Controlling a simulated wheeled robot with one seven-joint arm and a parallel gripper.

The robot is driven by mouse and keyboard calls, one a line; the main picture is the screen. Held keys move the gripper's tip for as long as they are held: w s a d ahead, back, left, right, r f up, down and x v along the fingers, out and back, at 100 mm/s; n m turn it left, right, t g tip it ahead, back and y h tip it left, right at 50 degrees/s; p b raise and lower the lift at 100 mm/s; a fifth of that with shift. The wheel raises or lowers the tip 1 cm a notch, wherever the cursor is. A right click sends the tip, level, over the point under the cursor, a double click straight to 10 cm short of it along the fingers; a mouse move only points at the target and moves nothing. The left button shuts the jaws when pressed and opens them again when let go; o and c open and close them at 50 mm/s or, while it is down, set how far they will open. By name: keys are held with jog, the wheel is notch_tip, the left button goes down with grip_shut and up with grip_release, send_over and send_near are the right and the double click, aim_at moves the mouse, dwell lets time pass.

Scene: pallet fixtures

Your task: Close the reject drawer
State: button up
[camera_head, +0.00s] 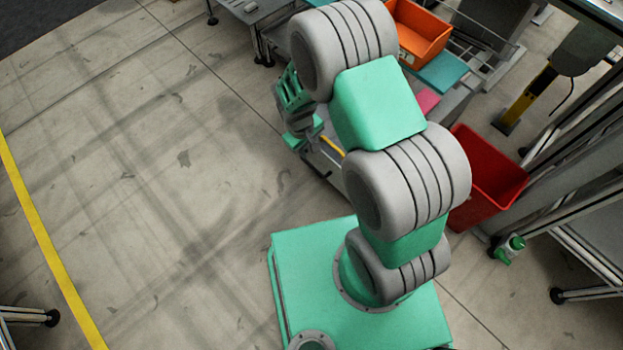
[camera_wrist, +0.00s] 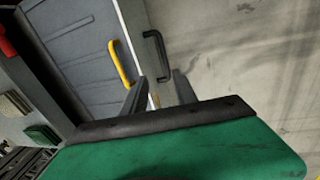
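In the wrist view a grey panel with a yellow bar handle (camera_wrist: 121,63) fills the upper left. Beside it, a narrow pale face carries a black bar handle (camera_wrist: 163,55). I cannot tell for sure which of these is the reject drawer or how far it stands out. My gripper (camera_wrist: 160,78) points toward the handles, its two dark fingers apart with nothing seen between them. The fingertips show just below the black handle and right of the yellow one; contact cannot be told. In the head view my arm hides most of the cabinet, and my gripper's fingers are unclear.
A red bin (camera_head: 487,183) stands right of my arm, and an orange bin (camera_head: 418,35) sits at the top. A green bottle (camera_head: 509,249) lies on the floor near a metal frame. The floor (camera_head: 150,160) to the left is clear, crossed by a yellow line (camera_head: 45,240).

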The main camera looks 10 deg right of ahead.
send_near(313, 167)
jog(key=f, duration=0.1)
jog(key=shift+n, duration=0.3)
jog(key=f+b, duration=0.1)
jog(key=f, duration=0.1)
jog(key=f+b, duration=0.1)
jog(key=f, duration=0.1)
jog(key=d+f+b, duration=0.1)
jog(key=f, duration=0.2)
jog(key=shift+w, duration=0.4)
jog(key=shift+r, duration=0.1)
grip_shut()
dwell(0.4)
